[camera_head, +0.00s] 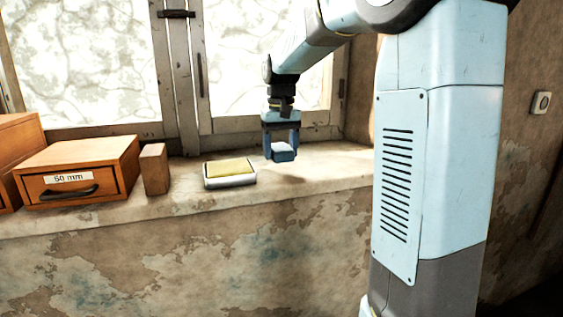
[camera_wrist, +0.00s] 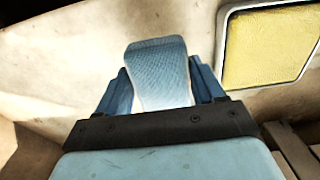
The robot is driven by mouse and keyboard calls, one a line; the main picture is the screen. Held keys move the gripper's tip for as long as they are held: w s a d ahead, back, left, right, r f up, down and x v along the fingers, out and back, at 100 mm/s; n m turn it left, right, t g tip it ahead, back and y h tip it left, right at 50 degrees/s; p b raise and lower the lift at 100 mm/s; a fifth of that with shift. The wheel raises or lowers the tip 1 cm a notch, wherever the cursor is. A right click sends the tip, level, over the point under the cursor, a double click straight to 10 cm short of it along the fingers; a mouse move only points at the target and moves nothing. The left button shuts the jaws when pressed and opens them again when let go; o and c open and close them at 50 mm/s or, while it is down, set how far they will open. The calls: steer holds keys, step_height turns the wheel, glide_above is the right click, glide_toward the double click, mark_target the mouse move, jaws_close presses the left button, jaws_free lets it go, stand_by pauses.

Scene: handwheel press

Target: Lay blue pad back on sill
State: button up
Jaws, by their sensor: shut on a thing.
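The blue pad (camera_head: 283,151) is a small block held between the fingers of my gripper (camera_head: 281,142). In the wrist view the pad (camera_wrist: 157,72) shows a light blue woven surface, with the fingers of my gripper (camera_wrist: 160,88) on both sides of it. My gripper is shut on it and points down. The sill (camera_head: 325,165) is a worn pale ledge under the window. The pad is over the sill, to the right of the yellow pad. I cannot tell whether it touches the sill.
A yellow pad in a white tray (camera_head: 230,183) lies on the sill left of my gripper. A wooden block (camera_head: 154,169) and a drawer box labelled 50 mm (camera_head: 80,170) stand further left. The window frame (camera_head: 180,80) rises behind. The sill right of the pad is bare.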

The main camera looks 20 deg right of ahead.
steer(key=shift+w+d+f, duration=0.15)
steer(key=shift+w+f, duration=0.2)
steer(key=shift+f, duration=1.7)
steer(key=o, duration=1)
